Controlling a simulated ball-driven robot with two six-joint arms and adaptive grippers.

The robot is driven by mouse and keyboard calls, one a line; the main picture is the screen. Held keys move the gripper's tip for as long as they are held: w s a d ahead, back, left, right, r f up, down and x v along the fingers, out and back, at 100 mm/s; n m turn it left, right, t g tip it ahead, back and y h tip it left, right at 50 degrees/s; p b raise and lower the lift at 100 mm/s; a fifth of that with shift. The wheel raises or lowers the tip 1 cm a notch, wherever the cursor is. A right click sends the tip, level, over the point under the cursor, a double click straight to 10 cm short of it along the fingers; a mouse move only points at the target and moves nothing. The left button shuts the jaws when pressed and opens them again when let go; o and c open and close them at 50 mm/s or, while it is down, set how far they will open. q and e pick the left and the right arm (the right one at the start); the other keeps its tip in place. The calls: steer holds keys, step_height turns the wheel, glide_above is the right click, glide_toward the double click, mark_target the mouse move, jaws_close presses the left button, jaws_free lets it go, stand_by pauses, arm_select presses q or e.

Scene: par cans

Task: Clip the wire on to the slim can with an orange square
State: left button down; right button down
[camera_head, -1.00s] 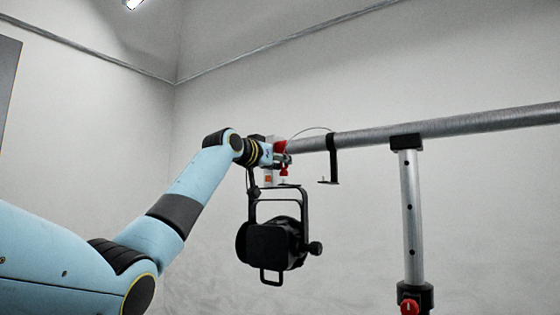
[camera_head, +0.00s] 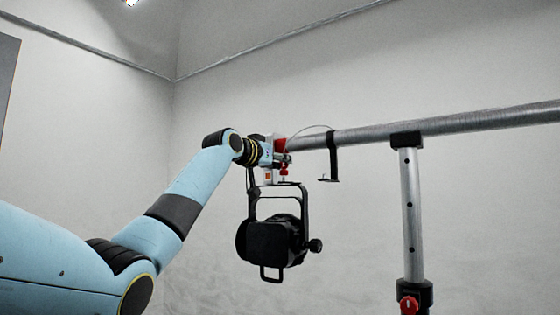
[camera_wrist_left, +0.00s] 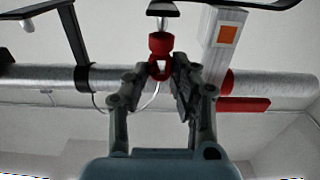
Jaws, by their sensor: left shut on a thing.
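The black can (camera_head: 275,243) hangs from its yoke under the pipe in the head view. An orange square (camera_head: 268,178) marks the pale clamp block above the yoke; it also shows in the left wrist view (camera_wrist_left: 228,34). The thin wire (camera_head: 312,128) loops from beside my gripper over the pipe near a black bracket. My left gripper (camera_head: 283,158) is just above the yoke. In the left wrist view its fingers (camera_wrist_left: 160,78) are shut at a red clip (camera_wrist_left: 160,45), beside the orange-marked block. The fingers partly hide the clip. My right gripper is not in view.
The grey pipe (camera_head: 460,122) runs across to the right, held by an upright stand (camera_head: 411,215) with a red knob. A black hooked bracket (camera_head: 333,155) hangs from the pipe right of the can. Space below the pipe between can and stand is clear.

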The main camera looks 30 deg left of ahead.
arm_select(q)
steer(key=shift+f, duration=0.85)
stand_by(0.9)
steer(key=c, duration=1)
jaws_free()
steer(key=shift+s+a, duration=0.1)
steer(key=shift+s, duration=5.9)
